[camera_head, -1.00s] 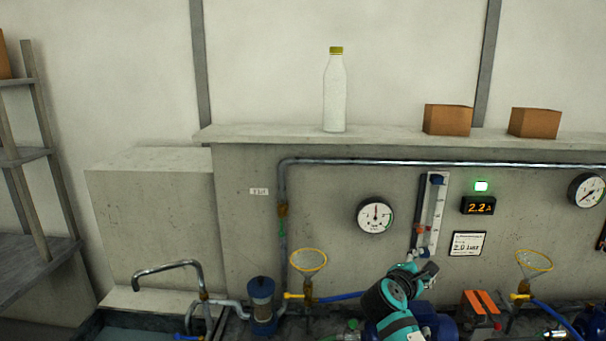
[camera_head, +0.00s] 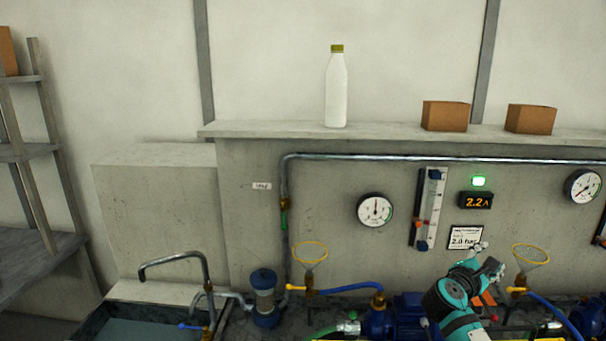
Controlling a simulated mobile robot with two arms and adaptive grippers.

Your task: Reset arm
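One teal arm of mine reaches up from the bottom edge, right of centre. I take it for my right arm. Its gripper (camera_head: 490,257) is small in the picture, and its two fingertips look spread apart with nothing between them. It is in front of the panel wall, just below the white label card (camera_head: 466,237) and left of the right yellow-rimmed funnel (camera_head: 531,254). The arm covers part of the orange-topped block and the blue pump (camera_head: 398,318) beside it. My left gripper is not in view.
A bottle (camera_head: 336,92) and two brown boxes (camera_head: 445,116) stand on the ledge. A gauge (camera_head: 375,210) and a flow meter (camera_head: 428,209) are on the wall. Lower left are a sink (camera_head: 106,311), a tap (camera_head: 172,258), a filter (camera_head: 264,298) and another funnel (camera_head: 310,252).

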